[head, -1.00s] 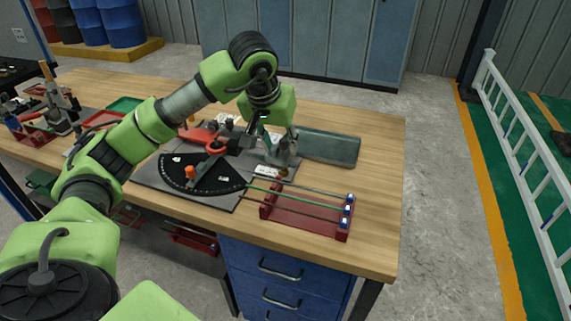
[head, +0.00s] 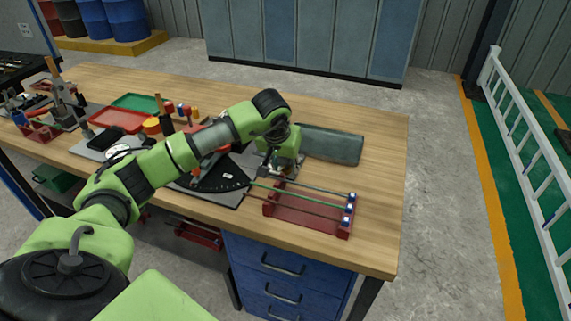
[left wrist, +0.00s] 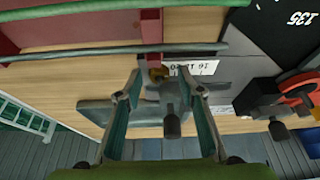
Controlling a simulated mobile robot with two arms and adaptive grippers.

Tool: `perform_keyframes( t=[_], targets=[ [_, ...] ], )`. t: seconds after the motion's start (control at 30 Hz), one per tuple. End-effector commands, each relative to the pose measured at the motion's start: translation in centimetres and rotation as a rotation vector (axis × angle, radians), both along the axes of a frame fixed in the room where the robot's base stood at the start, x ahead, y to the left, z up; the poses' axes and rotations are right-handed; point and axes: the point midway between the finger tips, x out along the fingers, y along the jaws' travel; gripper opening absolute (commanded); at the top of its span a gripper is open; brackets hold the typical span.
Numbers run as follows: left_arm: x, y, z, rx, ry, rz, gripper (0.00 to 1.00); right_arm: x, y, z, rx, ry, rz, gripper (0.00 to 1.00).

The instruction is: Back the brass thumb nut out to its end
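The brass thumb nut (left wrist: 158,73) shows in the left wrist view as a small gold piece beside a red bar end and a printed label. A grey metal fitting with a dark knob (left wrist: 172,125) stands just below it in that picture. My left gripper (left wrist: 164,82) is open, its two fingers spread to either side of the fitting, with the nut near the tips. I cannot tell whether a finger touches it. In the head view my left gripper (head: 270,171) is low over the bending plate (head: 226,199), and the nut is hidden there. My right gripper is not in view.
A red rack (head: 306,212) holding green and dark rods stands at the bench's front right. Red and green trays (head: 136,103) and tools are on the left. The right end of the bench (head: 383,180) is clear.

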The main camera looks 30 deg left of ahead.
Motion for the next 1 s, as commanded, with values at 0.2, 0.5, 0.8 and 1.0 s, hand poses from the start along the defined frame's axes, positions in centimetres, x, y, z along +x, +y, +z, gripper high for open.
perform_keyframes(
  t=[0.2,0.5,0.8,1.0],
  targets=[
    [0.05,-0.02,-0.1,-0.001,0.0,0.0,0.35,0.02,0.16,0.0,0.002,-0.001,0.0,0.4],
    [0.04,-0.02,-0.06,-0.001,0.0,0.0,0.0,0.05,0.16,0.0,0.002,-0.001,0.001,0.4],
    [0.11,-0.1,-0.02,-0.001,-0.001,0.044,0.0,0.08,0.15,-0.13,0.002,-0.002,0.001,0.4],
    [0.24,-0.23,0.01,0.0,-0.003,0.157,0.0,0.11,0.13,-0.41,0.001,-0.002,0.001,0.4]
  ],
)
